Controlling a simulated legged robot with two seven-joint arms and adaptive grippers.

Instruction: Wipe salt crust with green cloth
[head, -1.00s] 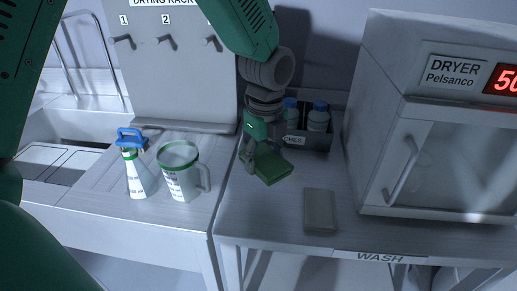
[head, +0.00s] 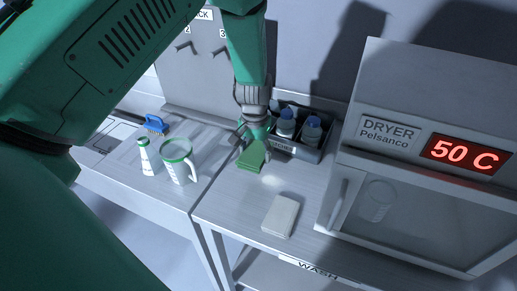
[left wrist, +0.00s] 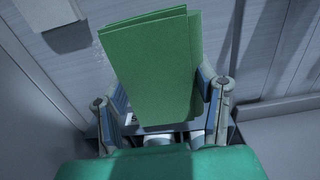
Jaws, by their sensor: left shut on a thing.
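The green cloth (head: 251,157) is a folded pad held in my left gripper (head: 256,138), over the metal table in front of the bottle caddy. In the left wrist view the cloth (left wrist: 152,65) stands out between the two fingers, which are shut on it. A faint pale patch that looks like the salt crust (head: 271,180) lies on the table just right of and nearer than the cloth. I cannot tell whether the cloth touches the table. My right gripper is not in view.
A pale grey pad (head: 281,215) lies near the WASH edge. The caddy (head: 296,149) holds blue-capped bottles behind the gripper. The dryer (head: 410,160) blocks the right. A bottle (head: 146,158), a green-rimmed jug (head: 178,164) and a blue brush (head: 155,124) stand left.

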